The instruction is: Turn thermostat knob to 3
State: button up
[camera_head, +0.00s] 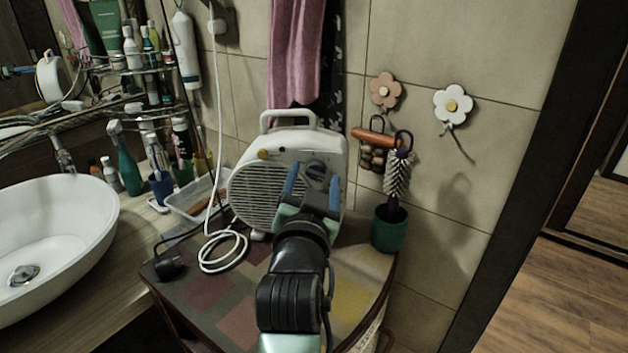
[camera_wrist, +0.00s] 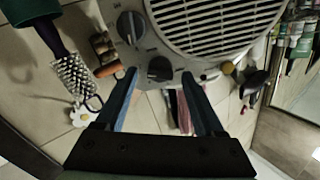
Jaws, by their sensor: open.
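A white fan heater (camera_head: 288,150) with a round grille and top handle stands on the small cabinet. In the wrist view the heater (camera_wrist: 215,22) appears upside down, with two dark grey knobs beside its grille. One knob (camera_wrist: 160,69) lies between the fingertips in the picture; the other knob (camera_wrist: 131,27) is farther up and left. Which one is the thermostat knob, and their numbers, I cannot read. In the head view one dark knob (camera_head: 316,168) shows just above my gripper (camera_head: 313,183). My gripper (camera_wrist: 158,75) is open, its blue fingers pointing at the heater's face; contact is not clear.
A green holder with a brush (camera_head: 390,228) stands right of the heater. A white cable (camera_head: 222,252) lies coiled on the cabinet top, left of my arm. A basin (camera_head: 60,235) and bottles are at left. Pink towel (camera_head: 297,55) hangs behind.

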jog(key=s+a+b, duration=0.1)
jog(key=s, duration=1.2)
jog(key=shift+a, duration=0.2)
